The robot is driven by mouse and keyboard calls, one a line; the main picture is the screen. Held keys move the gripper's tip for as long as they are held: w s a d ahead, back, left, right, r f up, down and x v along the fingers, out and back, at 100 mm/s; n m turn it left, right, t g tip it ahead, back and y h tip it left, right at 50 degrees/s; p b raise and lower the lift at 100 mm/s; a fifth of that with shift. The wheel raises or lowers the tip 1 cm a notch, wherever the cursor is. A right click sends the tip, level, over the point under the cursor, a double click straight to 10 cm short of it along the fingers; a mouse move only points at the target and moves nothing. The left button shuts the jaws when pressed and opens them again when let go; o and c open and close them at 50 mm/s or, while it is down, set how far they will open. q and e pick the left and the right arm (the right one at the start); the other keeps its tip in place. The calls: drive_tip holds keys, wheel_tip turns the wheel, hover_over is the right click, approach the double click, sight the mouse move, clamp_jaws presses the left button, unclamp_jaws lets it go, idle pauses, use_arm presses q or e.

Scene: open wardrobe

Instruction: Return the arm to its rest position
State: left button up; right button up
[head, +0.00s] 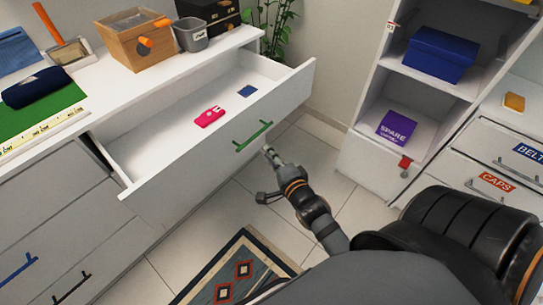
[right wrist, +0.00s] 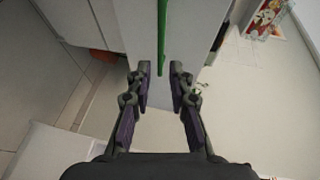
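My right arm reaches in from the lower right of the head view. Its gripper (head: 268,150) is in front of the open drawer (head: 180,197), just below the green handle (head: 253,136). In the right wrist view the two fingers of the right gripper (right wrist: 160,70) are apart with nothing held between them. The green handle (right wrist: 161,35) points down toward the gap between the fingertips; I cannot tell whether they touch it. My left gripper is not in view.
The pulled-out drawer holds a pink item (head: 209,117) and a small blue item (head: 247,90). A wooden box (head: 133,45) and a grey bin (head: 190,36) stand on the top. A shelf unit (head: 352,163) stands at right. A patterned rug (head: 240,262) lies on the tiled floor.

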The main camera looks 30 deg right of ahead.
drive_tip(key=shift+s+r, duration=0.15)
drive_tip(key=shift+s, duration=0.3)
wheel_tip(320, 180, down, 16)
drive_tip(key=s+n+g, duration=0.2)
drive_tip(key=n+g, duration=0.1)
drive_tip(key=n, duration=0.1)
drive_tip(key=s+d+f+n+g, duration=0.1)
drive_tip(key=s+f+n+g, duration=0.3)
drive_tip(key=s+f, duration=0.55)
drive_tip(key=s+d+f+n+g, duration=0.25)
drive_tip(key=s+f+n, duration=0.2)
drive_tip(key=f, duration=1.05)
drive_tip(key=s+d+f+n+g, duration=0.1)
drive_tip(key=s+f+n+g, duration=0.15)
drive_tip(key=s+f, duration=0.35)
drive_tip(key=s+f+n+g, duration=0.2)
drive_tip(key=s+f+n, duration=0.1)
drive_tip(key=s, duration=0.5)
use_arm(q)
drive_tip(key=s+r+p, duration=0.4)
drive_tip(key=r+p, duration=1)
drive_tip(key=p, duration=0.1)
drive_tip(key=shift+p, duration=0.3)
use_arm(e)
drive_tip(key=s+r, duration=0.4)
drive_tip(key=r, duration=0.9)
drive_tip(key=shift+s+r+g, duration=0.2)
drive_tip(key=shift+r+g, duration=0.05)
drive_tip(key=shift+g, duration=0.05)
drive_tip(key=shift+d, duration=0.1)
